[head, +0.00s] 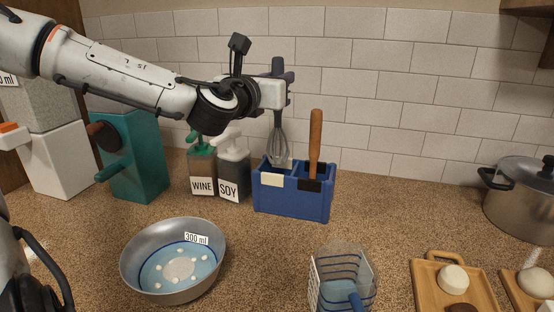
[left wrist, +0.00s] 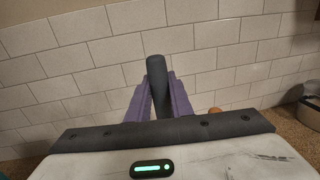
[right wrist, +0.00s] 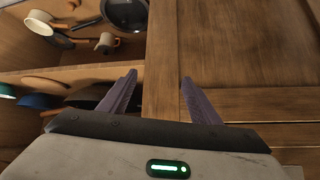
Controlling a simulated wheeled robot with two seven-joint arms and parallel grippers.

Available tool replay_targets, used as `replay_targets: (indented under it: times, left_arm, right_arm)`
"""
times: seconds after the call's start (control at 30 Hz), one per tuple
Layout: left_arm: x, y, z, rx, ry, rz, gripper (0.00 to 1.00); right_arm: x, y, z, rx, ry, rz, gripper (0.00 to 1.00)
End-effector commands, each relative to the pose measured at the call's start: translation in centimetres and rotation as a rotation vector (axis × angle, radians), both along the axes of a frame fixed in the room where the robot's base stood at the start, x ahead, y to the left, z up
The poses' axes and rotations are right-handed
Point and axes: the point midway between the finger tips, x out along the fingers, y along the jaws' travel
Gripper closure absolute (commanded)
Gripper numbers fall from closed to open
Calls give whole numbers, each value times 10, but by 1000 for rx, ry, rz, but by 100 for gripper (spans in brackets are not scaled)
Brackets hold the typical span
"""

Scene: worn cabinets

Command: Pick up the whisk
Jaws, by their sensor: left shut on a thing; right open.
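The whisk (head: 279,140) has a dark handle and wire loops and stands upright at the left compartment of the blue utensil holder (head: 290,205). Its lower wires reach the holder's rim; I cannot tell how deep they sit. My left gripper (head: 278,92) is shut on the whisk's handle above the holder. In the left wrist view the dark handle (left wrist: 157,75) stands between the purple fingers (left wrist: 158,95). My right gripper (right wrist: 158,78) is open and empty in the right wrist view, in front of wooden cabinets, and does not show in the head view.
A wooden-handled utensil (head: 315,140) stands in the holder's right compartment. Soy (head: 234,175) and wine (head: 202,172) bottles stand left of it. A metal bowl (head: 135,255), a clear jug (head: 320,275), a cutting board (head: 425,280) and a pot (head: 520,205) share the counter.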

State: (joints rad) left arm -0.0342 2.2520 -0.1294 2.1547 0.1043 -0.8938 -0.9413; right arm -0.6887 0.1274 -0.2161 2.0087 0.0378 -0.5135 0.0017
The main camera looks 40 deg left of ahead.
Motion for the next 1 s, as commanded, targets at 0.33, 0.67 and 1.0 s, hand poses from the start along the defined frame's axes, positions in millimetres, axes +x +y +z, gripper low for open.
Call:
replay_targets:
  times: [0.33, 0.67, 1.0]
  left_arm:
    - [0, 0, 5, 0, -1, 0, 100]
    - [0, 0, 29, 0, -3, 1, 100]
    - [0, 0, 39, 0, -1, 1, 100]
  right_arm:
    - [0, 0, 3, -1, 0, 1, 43]
    - [0, 0, 22, -1, 0, 1, 43]
    - [0, 0, 30, -1, 0, 1, 43]
